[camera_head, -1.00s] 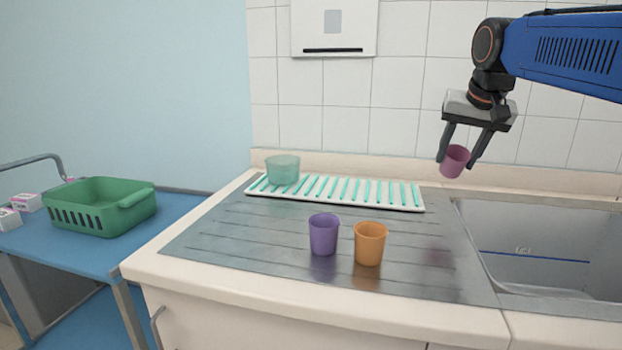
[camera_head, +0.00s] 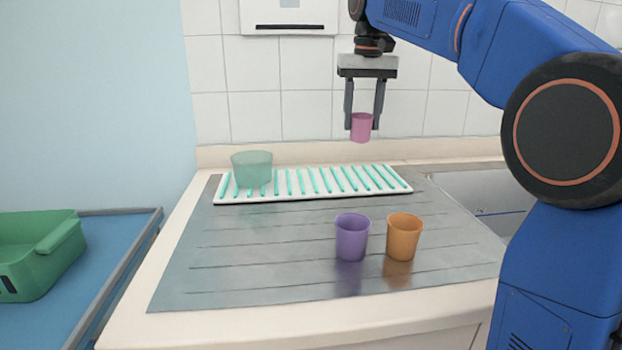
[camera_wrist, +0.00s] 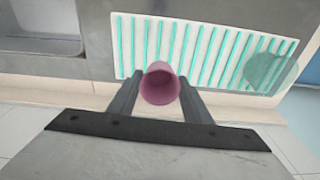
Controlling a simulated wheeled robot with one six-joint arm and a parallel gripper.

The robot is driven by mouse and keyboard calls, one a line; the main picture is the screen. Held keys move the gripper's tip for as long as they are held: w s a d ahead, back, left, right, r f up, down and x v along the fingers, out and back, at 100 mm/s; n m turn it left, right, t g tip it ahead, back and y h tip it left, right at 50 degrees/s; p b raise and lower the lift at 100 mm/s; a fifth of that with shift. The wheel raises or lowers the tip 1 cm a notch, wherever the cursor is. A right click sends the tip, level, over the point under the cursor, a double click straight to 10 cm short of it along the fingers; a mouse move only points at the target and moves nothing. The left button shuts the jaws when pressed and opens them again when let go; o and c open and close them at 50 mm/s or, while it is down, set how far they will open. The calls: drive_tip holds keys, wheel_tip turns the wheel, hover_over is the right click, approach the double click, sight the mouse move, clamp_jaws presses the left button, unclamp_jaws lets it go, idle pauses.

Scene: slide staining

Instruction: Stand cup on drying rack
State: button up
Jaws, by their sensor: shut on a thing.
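My gripper (camera_head: 362,127) is shut on a pink cup (camera_head: 361,128) and holds it upright in the air above the back of the drying rack (camera_head: 308,190). The pink cup also shows between the fingers in the wrist view (camera_wrist: 160,84), with the rack (camera_wrist: 215,22) beyond it. The rack is a white tray with teal ribs, lying on the steel drainboard. A translucent teal cup (camera_head: 252,167) is at the rack's left end. A purple cup (camera_head: 352,238) and an orange cup (camera_head: 404,238) stand side by side on the drainboard in front of the rack.
The grooved drainboard (camera_head: 250,245) is clear left of the purple cup. The sink (camera_head: 470,195) is at the right, partly behind my arm. A green basket (camera_head: 45,250) stands on a blue cart at the left. A white dispenser hangs on the tiled wall.

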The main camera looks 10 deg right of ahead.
drive_tip(key=shift+w+r+g, duration=0.1)
drive_tip(key=shift+r+g, duration=0.2)
drive_tip(key=shift+g, duration=0.3)
wheel_tip(320, 180, down, 10)
drive_tip(key=shift+r, duration=0.1)
idle(0.3)
drive_tip(key=o, duration=1.1)
wheel_tip(320, 180, up, 11)
drive_tip(key=shift+f, duration=0.1)
drive_tip(key=shift+r, duration=0.6)
